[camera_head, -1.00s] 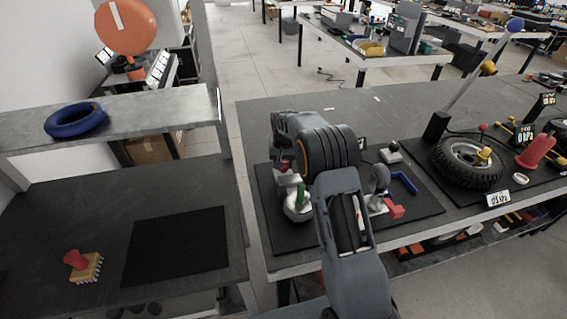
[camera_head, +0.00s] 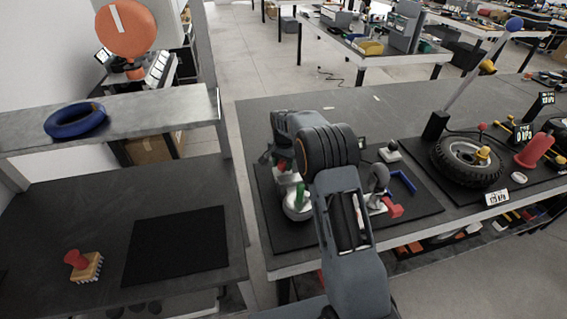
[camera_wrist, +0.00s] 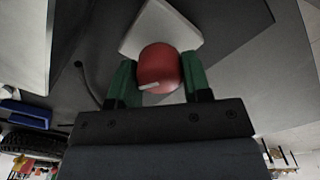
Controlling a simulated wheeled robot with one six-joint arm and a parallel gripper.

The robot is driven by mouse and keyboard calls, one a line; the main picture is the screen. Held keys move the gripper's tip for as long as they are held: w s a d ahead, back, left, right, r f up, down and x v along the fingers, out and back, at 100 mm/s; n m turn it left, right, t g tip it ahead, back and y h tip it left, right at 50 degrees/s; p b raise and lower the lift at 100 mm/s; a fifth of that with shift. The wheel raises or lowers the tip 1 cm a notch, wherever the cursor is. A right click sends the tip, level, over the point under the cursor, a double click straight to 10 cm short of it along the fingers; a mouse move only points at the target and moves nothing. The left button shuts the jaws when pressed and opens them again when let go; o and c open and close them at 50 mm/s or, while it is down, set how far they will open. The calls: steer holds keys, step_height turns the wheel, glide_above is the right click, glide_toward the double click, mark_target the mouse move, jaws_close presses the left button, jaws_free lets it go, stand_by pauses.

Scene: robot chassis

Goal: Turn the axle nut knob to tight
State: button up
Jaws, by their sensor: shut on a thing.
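The red axle nut knob (camera_wrist: 165,62) is rounded and has a short pale mark near its lower edge in the wrist view. It sits in front of a pale grey block (camera_wrist: 137,38). My gripper (camera_wrist: 160,82) has its two green fingers on either side of the knob, closed on it. In the head view my gripper (camera_head: 300,194) is over the dark mat on the right bench, where my arm hides most of the knob. I cannot read any tight label.
The dark mat (camera_head: 425,207) also holds a grey lever piece (camera_head: 378,178), a blue bracket (camera_head: 404,181) and a small black-knobbed block (camera_head: 391,152). A tyred wheel (camera_head: 447,166) lies to the right. The left bench has a red-handled brush (camera_head: 88,268) and a bare black mat (camera_head: 180,245).

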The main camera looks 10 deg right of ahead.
mark_target(283, 162)
stand_by(0.3)
steer(key=o, duration=0.9)
steer(key=shift+r, duration=0.1)
step_height(283, 162, up, 14)
stand_by(0.4)
